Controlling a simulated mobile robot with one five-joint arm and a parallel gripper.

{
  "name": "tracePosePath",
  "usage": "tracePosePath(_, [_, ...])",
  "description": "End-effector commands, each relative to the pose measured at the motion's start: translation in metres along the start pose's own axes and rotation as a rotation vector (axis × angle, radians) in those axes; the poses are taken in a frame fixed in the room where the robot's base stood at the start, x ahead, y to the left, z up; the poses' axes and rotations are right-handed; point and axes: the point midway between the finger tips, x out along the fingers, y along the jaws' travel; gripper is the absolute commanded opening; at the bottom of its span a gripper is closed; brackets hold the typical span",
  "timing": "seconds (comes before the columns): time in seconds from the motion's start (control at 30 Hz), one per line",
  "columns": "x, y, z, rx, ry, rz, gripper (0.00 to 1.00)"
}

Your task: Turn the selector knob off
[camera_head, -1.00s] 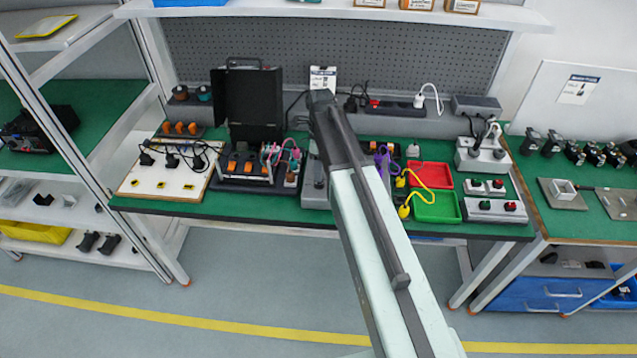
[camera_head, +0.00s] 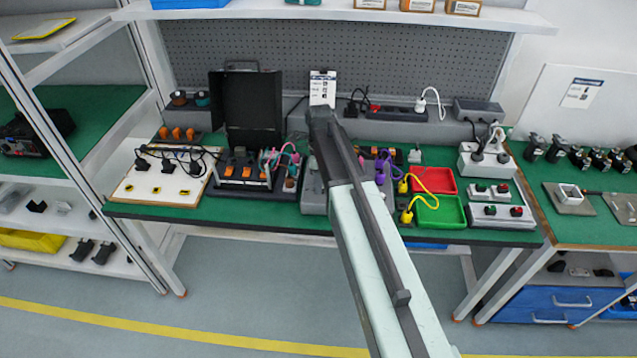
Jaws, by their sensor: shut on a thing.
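My gripper (camera_head: 322,116) is at the far end of my arm, over the back middle of the green bench. It points away from the camera, so its fingertips are hard to make out. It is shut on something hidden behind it. The selector knob cannot be made out; my gripper and arm cover that spot. A grey box (camera_head: 312,190) stands on the bench and shows partly to the left of my arm.
Left of my arm are an open black case (camera_head: 252,108) and a white board (camera_head: 140,189) with black plugs. To the right are a red tray (camera_head: 433,180), a green tray (camera_head: 438,212) and grey switch boxes (camera_head: 502,214). A shelf (camera_head: 340,14) hangs above.

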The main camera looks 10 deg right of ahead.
Motion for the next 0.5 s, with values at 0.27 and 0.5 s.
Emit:
tracePosePath(0.27, [-0.0001, -0.0018, 0.0001, -0.122, 0.005, -0.004, 0.00])
tracePosePath(0.5, [-0.0002, -0.0023, -0.0001, -0.330, 0.017, -0.005, 0.00])
